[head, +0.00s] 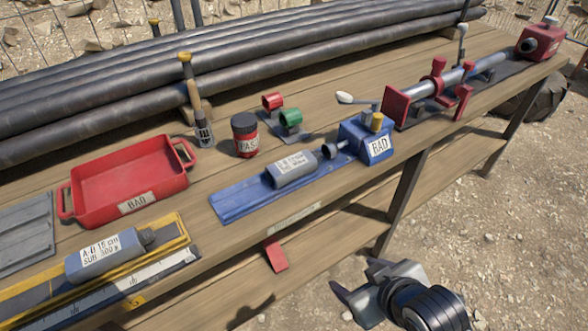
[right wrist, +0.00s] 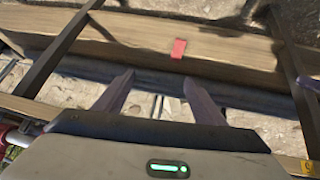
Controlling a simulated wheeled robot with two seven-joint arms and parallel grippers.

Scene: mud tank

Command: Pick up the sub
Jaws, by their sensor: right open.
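A grey cylindrical sub (head: 100,254) with a narrower neck lies in a yellow-edged holder at the lower left of the head view. Its white label reads about "A-B 15 cm SUB 300 g". A second grey labelled cylinder (head: 291,170) lies on a blue tray (head: 238,204) in mid-bench; its label is too small to read surely. My right gripper (head: 355,282) is open and empty, in front of the bench and below its top, well to the right of both cylinders. It also shows in the right wrist view (right wrist: 158,76), with nothing between its fingers. My left gripper is not in view.
A red tray (head: 130,172) labelled "BAD" stands behind the yellow holder (head: 180,228). Long pipes line the back.

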